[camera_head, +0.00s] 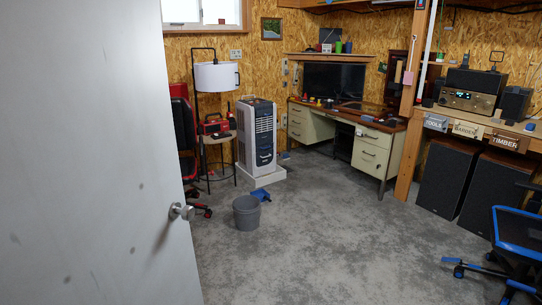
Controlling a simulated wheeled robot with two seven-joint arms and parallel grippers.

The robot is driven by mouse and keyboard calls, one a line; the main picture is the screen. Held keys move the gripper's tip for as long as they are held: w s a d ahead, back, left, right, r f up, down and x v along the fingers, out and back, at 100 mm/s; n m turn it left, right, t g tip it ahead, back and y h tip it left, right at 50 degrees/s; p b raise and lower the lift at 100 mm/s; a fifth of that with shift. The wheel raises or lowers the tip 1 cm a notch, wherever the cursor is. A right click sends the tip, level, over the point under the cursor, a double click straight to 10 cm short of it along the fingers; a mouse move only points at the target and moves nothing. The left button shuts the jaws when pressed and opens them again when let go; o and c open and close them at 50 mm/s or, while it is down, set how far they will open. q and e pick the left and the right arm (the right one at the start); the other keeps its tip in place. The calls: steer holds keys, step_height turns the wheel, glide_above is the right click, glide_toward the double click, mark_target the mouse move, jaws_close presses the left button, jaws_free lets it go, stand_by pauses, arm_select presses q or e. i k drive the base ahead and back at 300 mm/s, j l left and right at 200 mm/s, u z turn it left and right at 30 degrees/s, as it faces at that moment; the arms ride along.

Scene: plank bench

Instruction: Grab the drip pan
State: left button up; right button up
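A shallow white tray (270,179), which looks like the drip pan, lies on the floor in the middle distance. A tall white and dark air cooler (257,136) stands on it and hides most of it; the front and right rim show. A small blue object (261,195), perhaps a dustpan, lies on the floor in front of the tray; I cannot tell for sure what it is. Neither of my grippers is in view.
An open white door (90,160) fills the left side. A grey bin (246,213) stands in front of the tray. A stool (219,155) is left of the cooler, a desk (375,150) right. A blue-black chair (515,240) stands at right. The central carpet is clear.

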mark_target(263, 195)
steer(key=i+l+z, duration=0.2)
steer(key=i, duration=0.5)
steer(key=i+z, duration=0.2)
steer(key=i, duration=0.55)
steer(key=i+j+u, duration=0.2)
steer(key=i, duration=0.75)
steer(key=i+j+u, duration=0.15)
steer(key=i, duration=0.85)
steer(key=i+j+u, duration=0.1)
steer(key=i, duration=0.1)
